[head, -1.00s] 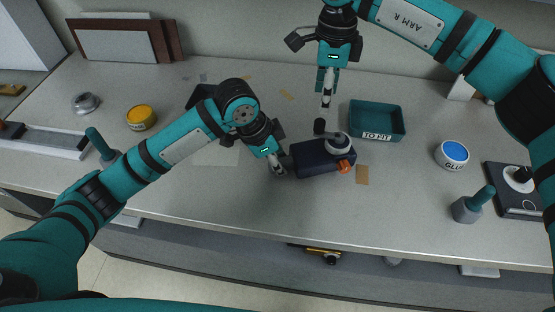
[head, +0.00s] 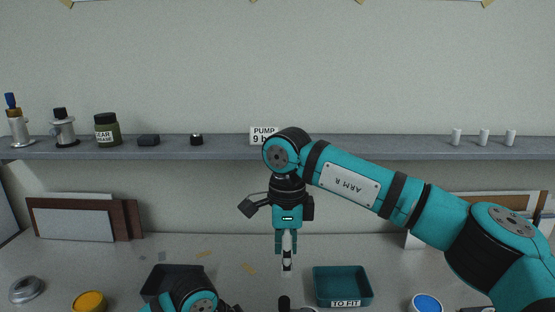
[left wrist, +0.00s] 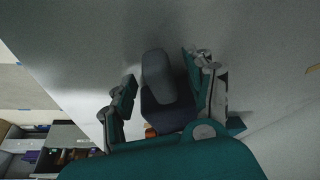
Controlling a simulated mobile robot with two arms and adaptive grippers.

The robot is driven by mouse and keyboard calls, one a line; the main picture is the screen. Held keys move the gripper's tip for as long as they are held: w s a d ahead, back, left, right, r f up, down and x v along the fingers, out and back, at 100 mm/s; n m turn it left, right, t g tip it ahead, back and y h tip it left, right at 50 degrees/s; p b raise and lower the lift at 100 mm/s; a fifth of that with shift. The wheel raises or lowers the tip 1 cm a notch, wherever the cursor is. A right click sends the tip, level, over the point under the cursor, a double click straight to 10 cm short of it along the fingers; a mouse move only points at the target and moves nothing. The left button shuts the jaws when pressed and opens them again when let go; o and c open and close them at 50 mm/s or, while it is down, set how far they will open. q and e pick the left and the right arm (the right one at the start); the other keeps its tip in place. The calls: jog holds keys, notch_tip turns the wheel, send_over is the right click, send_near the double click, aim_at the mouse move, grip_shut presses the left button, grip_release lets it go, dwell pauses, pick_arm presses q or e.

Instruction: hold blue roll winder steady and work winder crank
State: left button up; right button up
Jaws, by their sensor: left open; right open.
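The blue roll winder is mostly below the lower edge of the head view; only a dark crank knob (head: 284,302) and a sliver of its pale top show. In the left wrist view its dark navy body (left wrist: 168,113) lies between the fingers of my left gripper (left wrist: 167,72), with a grey rounded part and a bit of orange. The left gripper is open around it; contact cannot be told. My right gripper (head: 287,270) is open and empty, pointing down just above the crank knob. Most of my left arm is out of the head view.
A teal TO FIT tray (head: 342,288) stands right of the knob, a dark tray (head: 172,279) left. A yellow tin (head: 90,301), a metal ring (head: 27,289) and a blue-lidded tub (head: 425,303) sit on the bench. A shelf (head: 360,147) runs along the wall behind my right arm.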

pick_arm(q)
jog(key=v, duration=1.2)
jog(key=shift+s+f, duration=0.1)
